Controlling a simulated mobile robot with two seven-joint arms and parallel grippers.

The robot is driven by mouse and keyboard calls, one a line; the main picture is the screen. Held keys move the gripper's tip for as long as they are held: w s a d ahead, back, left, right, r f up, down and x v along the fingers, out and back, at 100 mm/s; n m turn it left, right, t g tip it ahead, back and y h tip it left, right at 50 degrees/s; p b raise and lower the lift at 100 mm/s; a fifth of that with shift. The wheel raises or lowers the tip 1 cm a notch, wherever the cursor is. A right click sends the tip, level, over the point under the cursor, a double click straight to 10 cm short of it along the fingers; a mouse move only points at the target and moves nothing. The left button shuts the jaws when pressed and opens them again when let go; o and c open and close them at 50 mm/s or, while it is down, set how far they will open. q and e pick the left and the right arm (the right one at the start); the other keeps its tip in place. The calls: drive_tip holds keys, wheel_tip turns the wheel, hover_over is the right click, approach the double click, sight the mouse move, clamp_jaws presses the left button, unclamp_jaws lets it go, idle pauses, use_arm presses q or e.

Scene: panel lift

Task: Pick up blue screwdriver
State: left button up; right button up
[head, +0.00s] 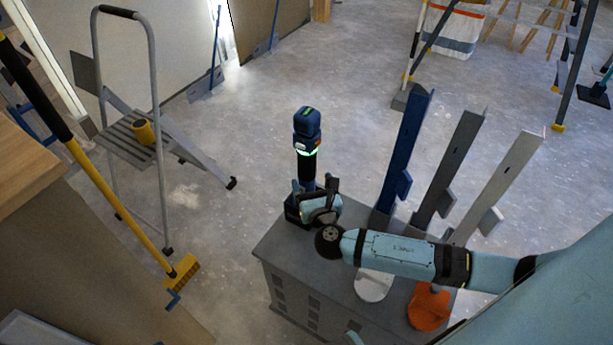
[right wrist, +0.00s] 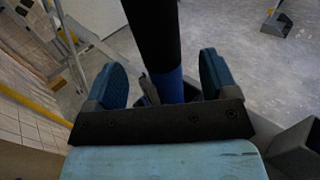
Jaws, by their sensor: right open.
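The blue screwdriver (head: 307,125) stands upright on the grey cabinet (head: 272,240), with a blue head on top, a black grip below it and a lit green band between them. My right gripper (head: 318,193) is at its lower part, just above the cabinet top. In the right wrist view, the screwdriver's black grip and blue lower section (right wrist: 155,40) rise between the two spread fingers of my right gripper (right wrist: 165,75). Gaps show on both sides of the tool. The gripper hides part of the screwdriver's base in the head view. My left gripper is not seen.
Blue, dark grey and pale upright panels (head: 405,150) stand behind my right arm. A white disc (head: 373,287) and an orange item (head: 429,308) lie on the cabinet. A step ladder (head: 155,110) and yellow broom (head: 120,215) are at left.

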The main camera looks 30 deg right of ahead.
sight(308, 113)
drive_tip(key=x, duration=0.3)
drive_tip(key=b+x, duration=0.1)
drive_tip(key=x, duration=0.1)
drive_tip(key=shift+w+r, duration=0.1)
drive_tip(key=shift+r, duration=0.25)
clamp_jaws()
drive_tip(key=shift+r, duration=0.15)
wheel_tip(308, 113, up, 20)
drive_tip(key=p, duration=0.6)
idle(0.5)
